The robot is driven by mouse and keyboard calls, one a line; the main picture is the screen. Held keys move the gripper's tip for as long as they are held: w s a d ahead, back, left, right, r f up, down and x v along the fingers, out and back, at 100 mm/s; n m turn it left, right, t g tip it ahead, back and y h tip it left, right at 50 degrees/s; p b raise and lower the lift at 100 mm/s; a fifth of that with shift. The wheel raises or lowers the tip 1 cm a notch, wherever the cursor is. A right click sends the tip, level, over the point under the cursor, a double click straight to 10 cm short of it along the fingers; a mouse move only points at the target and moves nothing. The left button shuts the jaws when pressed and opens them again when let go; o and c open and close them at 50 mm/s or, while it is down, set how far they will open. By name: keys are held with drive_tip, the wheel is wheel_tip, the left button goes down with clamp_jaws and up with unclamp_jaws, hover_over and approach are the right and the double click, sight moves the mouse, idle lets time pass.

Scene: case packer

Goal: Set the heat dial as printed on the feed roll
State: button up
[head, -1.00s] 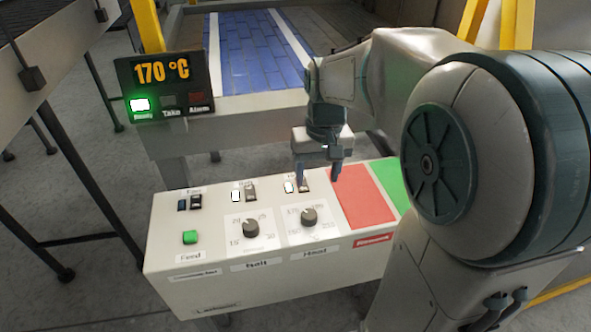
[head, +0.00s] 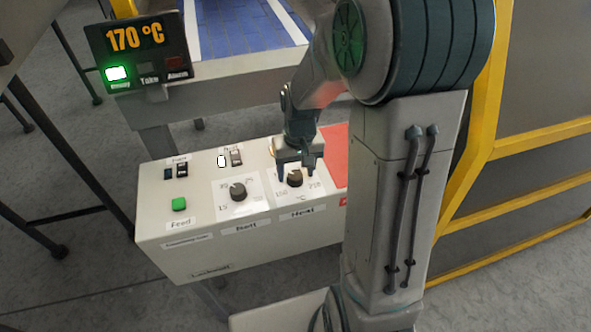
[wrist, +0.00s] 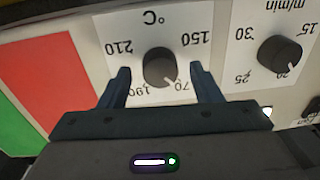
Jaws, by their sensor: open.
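The heat dial (head: 295,179) is a dark round knob on a white scale plate above the "Heat" label. In the wrist view the heat dial (wrist: 159,67) appears upside down, its pale pointer mark toward the partly hidden 170 mark. My gripper (head: 297,174) is open over the dial, pointing down. In the wrist view its two fingers stand on either side of the knob, with gaps to it. I cannot identify the feed roll or its print in these views.
A second dial (head: 238,191), labelled "Belt", sits left of the heat dial. A green Feed button (head: 179,204) and rocker switches (head: 236,156) are on the same control box (head: 210,252). A display (head: 138,50) reads 170 °C with its green Ready lamp lit. A red pad (head: 335,152) lies to the right.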

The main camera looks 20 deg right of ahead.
drive_tip(key=shift+f, duration=0.25)
drive_tip(key=c, duration=1)
